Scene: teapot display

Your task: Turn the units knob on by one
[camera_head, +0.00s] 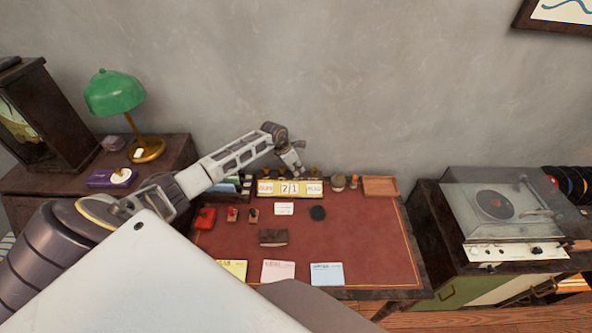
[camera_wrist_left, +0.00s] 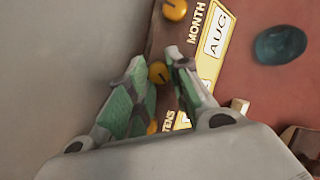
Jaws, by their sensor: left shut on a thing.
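The desk calendar (camera_head: 290,188) stands at the back of the red-topped desk, with cards that seem to read 2 and 1 in the middle and a month card at right. In the left wrist view its month card (camera_wrist_left: 216,34) reads AUG. A row of brass knobs runs along its top. My left gripper (camera_head: 297,171) reaches down to this row from behind. In the wrist view its green-padded fingers are shut on the middle knob (camera_wrist_left: 158,72), between the month knob (camera_wrist_left: 175,9) and the tens knob (camera_wrist_left: 152,129). The units card is mostly hidden by a finger.
A wooden tray (camera_head: 380,186) and stamps stand right of the calendar. A dark round object (camera_head: 318,213), small red items and paper pads lie on the desk. A green lamp (camera_head: 115,95) stands left, a record player (camera_head: 500,210) right. The wall is close behind.

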